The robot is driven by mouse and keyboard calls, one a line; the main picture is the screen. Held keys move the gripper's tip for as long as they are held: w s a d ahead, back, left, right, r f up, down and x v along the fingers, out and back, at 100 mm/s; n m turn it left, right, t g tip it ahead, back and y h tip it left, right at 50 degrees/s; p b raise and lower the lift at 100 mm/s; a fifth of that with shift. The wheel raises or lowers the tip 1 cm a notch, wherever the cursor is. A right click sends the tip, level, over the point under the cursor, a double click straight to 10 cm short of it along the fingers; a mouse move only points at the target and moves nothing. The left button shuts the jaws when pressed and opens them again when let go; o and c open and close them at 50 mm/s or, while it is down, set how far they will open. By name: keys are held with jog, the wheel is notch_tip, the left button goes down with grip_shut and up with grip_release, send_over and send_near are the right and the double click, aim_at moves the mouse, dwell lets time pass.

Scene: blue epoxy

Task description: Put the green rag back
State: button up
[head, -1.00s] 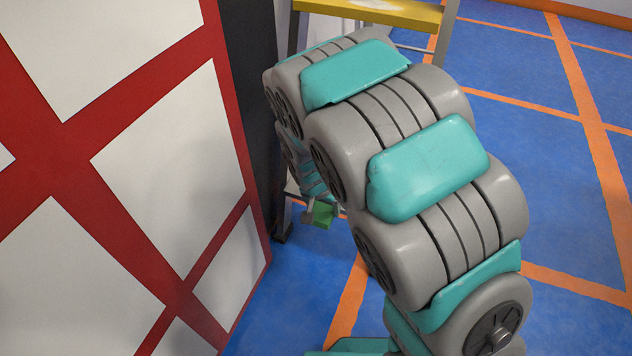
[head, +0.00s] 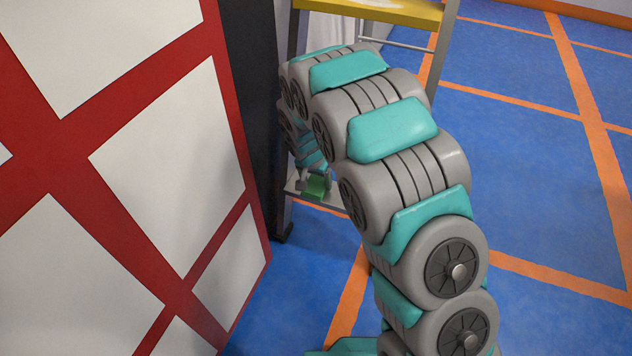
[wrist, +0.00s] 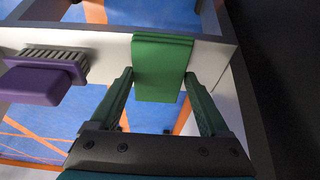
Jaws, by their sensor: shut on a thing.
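The green rag (head: 317,188) is a small folded piece between the fingers of my gripper (head: 315,180), at the lower step (head: 335,199) of the ladder in the head view. In the wrist view the rag (wrist: 162,62) lies across the pale step (wrist: 110,47), its near end hanging past the step's edge. The fingers of my gripper (wrist: 160,78) are shut on the rag from both sides. I cannot tell whether the rag rests on the step or is just above it.
A purple brush (wrist: 45,82) with grey bristles is on the step left of the rag. The ladder has a yellow upper step (head: 370,10). A red-and-white panel (head: 165,130) and a dark wall edge (head: 250,100) stand close on the left. Blue floor (head: 560,180) is clear at right.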

aim_at(312, 191)
jog(key=shift+f, duration=0.25)
jog(key=shift+f, duration=0.1)
jog(key=o, duration=1.5)
jog(key=shift+c, duration=0.2)
jog(key=v, duration=1.2)
jog(key=s+d+r+g, duration=0.1)
jog(key=s+d+r, duration=0.4)
jog(key=d, duration=0.2)
jog(key=s+d+r+n+g, duration=0.1)
jog(key=s+d+r, duration=0.1)
jog(key=s, duration=0.9)
jog(key=s+d+r+n+g, duration=0.1)
jog(key=s+d, duration=0.4)
jog(key=s, duration=0.6)
jog(key=s+d+r+n+g+y, duration=0.1)
jog(key=s+d+r, duration=0.3)
jog(key=s, duration=0.7)
jog(key=shift+d+n+g+p, duration=0.2)
jog(key=shift+n+g+p, duration=0.1)
jog(key=shift+n+g, duration=0.15)
